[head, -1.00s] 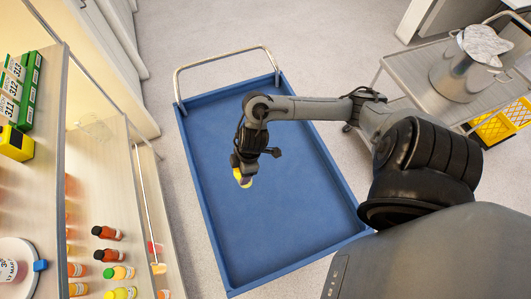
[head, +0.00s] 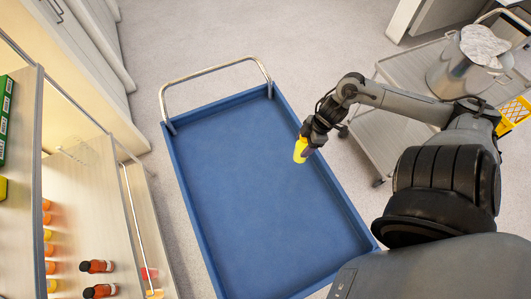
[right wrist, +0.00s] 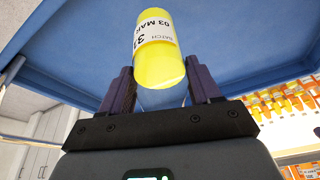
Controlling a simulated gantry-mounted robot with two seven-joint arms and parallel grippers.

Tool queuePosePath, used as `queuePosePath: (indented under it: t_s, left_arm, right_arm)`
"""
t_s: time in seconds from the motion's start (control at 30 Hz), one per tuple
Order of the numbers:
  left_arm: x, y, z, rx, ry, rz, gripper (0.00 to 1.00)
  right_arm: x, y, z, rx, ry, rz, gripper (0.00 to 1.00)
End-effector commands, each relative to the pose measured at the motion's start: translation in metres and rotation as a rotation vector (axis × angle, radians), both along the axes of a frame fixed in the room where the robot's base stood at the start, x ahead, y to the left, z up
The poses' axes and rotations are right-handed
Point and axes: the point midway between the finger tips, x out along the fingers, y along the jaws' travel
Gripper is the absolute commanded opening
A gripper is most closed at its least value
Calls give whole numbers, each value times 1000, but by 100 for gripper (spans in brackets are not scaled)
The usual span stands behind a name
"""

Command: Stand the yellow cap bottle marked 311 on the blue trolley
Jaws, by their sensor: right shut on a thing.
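A yellow bottle (head: 300,150) is in my right gripper (head: 313,140), above the right side of the blue trolley (head: 235,190). In the right wrist view the bottle (right wrist: 160,65) sits between the two fingers of the gripper (right wrist: 160,92). Its white label shows "BATCH", "03 MAR" and a number starting with 3; the rest of the number is cut off. The blue trolley bed (right wrist: 235,50) shows behind the bottle. The bed is empty. I cannot tell how high the bottle is above it. My left gripper is not in view.
A shelf unit (head: 95,190) with several orange, red and yellow bottles stands at the left. A grey cart (head: 375,140) with a metal pot (head: 465,75) stands at the right. The trolley's metal handle (head: 215,73) rises at its far end.

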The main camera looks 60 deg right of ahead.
Motion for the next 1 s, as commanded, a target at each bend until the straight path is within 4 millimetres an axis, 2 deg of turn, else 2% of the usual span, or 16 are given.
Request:
queuePosePath:
  t_s: [0.6,0.8,1.0]
  left_arm:
    - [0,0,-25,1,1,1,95]
    - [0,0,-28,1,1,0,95]
    - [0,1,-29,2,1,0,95]
  right_arm:
    - [81,20,-49,3,-8,-3,8]
    - [100,26,-61,3,-5,-2,8]
    - [108,28,-66,1,-3,-2,8]
